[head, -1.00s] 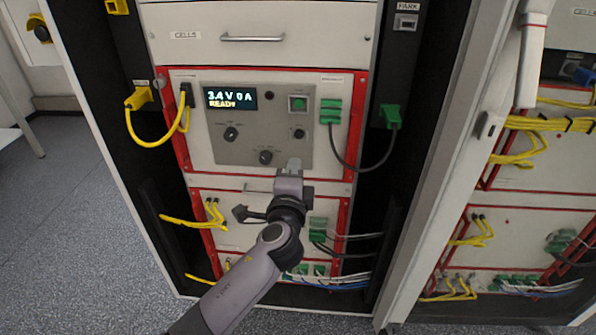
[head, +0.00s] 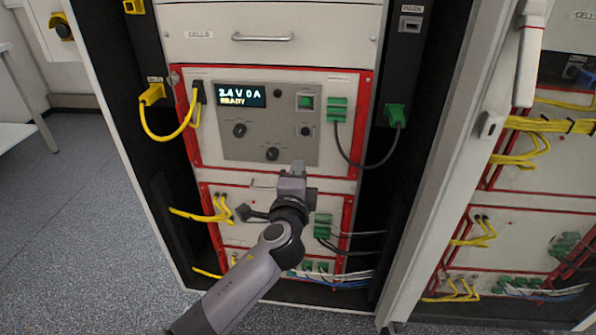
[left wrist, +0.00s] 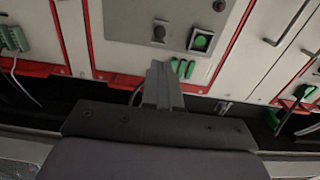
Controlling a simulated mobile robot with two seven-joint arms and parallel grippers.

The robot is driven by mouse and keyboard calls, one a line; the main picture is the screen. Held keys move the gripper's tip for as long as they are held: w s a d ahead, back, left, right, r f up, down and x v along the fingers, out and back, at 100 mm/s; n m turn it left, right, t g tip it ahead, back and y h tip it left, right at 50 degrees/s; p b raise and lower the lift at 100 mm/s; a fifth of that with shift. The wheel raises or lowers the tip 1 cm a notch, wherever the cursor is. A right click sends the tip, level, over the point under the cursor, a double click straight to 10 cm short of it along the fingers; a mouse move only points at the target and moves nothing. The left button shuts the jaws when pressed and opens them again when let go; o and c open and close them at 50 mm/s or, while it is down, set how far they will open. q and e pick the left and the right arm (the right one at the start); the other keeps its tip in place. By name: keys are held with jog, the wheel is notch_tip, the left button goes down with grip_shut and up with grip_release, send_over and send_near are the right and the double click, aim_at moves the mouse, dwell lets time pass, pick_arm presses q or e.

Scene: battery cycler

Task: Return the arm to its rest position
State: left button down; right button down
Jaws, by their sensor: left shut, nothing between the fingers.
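My left arm comes in from the bottom of the head view, and its gripper (head: 298,167) is shut and empty. It is in front of the cycler unit, below and a little right of the lower knob (head: 272,154) on the grey control panel (head: 230,147). In the left wrist view the closed fingers (left wrist: 163,72) point toward the unit, with the green button (left wrist: 201,41) and green connectors (left wrist: 183,68) beyond them. I cannot tell the exact gap to the front. The display (head: 241,96) is lit and reads READY. My right gripper is not in view.
A yellow cable (head: 168,138) loops at the left of the unit and a dark cable (head: 350,160) with green plugs at its right. A lower unit (head: 285,224) with yellow and green wiring lies behind my arm. A cabinet door frame (head: 470,130) stands right; open floor (head: 70,230) lies left.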

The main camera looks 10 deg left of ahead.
pick_arm(q)
jog(key=s+a+f+n+g+h+p, duration=0.1)
jog(key=s+a+f+n+g+p, duration=0.2)
jog(key=s+f, duration=0.4)
jog(key=s+a+f+n+g+p, duration=0.1)
jog(key=s+a+f+n+g, duration=0.2)
jog(key=s+f, duration=0.35)
jog(key=s+a+f+n+p, duration=0.1)
jog(key=s+a+n, duration=0.3)
jog(key=s, duration=0.5)
jog(key=s+a+f+n+g+p, duration=0.1)
jog(key=s+a+n, duration=0.3)
jog(key=s, duration=0.5)
jog(key=shift+s+f+n+g+h+p, duration=0.35)
jog(key=shift+f+n+p, duration=0.3)
jog(key=shift+n, duration=0.25)
jog(key=shift+w, duration=0.15)
